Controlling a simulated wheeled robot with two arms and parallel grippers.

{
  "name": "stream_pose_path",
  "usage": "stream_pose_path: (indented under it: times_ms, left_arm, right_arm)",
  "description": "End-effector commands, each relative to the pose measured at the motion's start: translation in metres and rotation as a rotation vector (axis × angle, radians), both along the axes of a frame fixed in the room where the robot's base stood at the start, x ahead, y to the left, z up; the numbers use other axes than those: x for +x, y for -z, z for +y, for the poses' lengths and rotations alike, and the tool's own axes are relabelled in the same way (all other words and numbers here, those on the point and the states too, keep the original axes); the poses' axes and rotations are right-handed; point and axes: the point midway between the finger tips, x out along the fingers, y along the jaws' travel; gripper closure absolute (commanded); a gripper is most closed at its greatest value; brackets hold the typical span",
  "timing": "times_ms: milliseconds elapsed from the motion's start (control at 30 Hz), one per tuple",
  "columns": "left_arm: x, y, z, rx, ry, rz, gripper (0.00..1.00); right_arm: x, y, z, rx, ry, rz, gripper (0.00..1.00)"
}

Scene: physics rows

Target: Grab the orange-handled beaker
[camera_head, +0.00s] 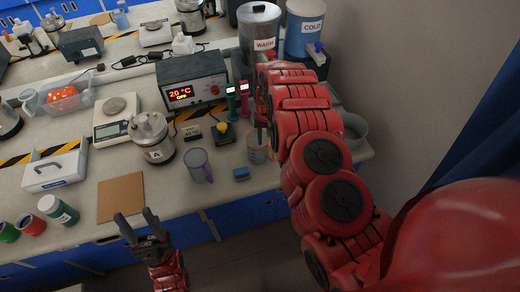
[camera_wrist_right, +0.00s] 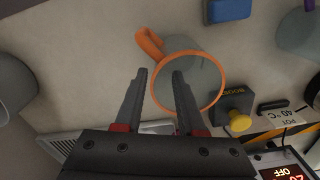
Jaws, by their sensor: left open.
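The orange-handled beaker (camera_head: 258,156) stands on the bench near its front edge, partly hidden by my right arm. In the right wrist view it is a greyish cup with an orange rim (camera_wrist_right: 221,96) and an orange handle (camera_wrist_right: 150,43). My right gripper (camera_wrist_right: 160,74) is open above it. One finger overlaps the mouth and the other lies outside the rim in the picture; contact cannot be told. In the head view its fingers are mostly hidden. My left gripper (camera_head: 135,218) is open and empty, in front of the bench.
A purple-handled cup (camera_head: 198,166) and a blue block (camera_head: 241,174) stand left of the beaker. A black box with a yellow knob (camera_head: 223,134) is behind it. A grey bowl (camera_head: 353,130) is at the right. A brown mat (camera_head: 121,197) lies clear.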

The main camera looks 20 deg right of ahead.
Motion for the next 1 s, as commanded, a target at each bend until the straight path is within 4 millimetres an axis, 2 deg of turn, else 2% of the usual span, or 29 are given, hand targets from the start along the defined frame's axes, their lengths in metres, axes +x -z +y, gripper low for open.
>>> stream_pose_path:
  times_ms: [267,500,700,1000]
  left_arm:
    - [0.000,-0.009,0.000,0.000,0.000,0.000,0.50]
    - [0.000,-0.027,0.000,0.000,0.000,0.000,0.50]
    - [0.000,-0.027,0.000,0.000,0.000,0.000,0.50]
    - [0.000,-0.027,0.000,0.000,0.000,0.000,0.50]
  right_arm:
    - [0.000,0.011,-0.002,-0.001,-0.001,-0.001,0.61]
    - [-0.006,0.036,-0.008,-0.002,-0.001,0.001,0.61]
    - [-0.004,0.053,-0.008,-0.002,-0.001,0.000,0.61]
    - [-0.004,0.059,-0.007,-0.001,-0.003,-0.002,0.61]
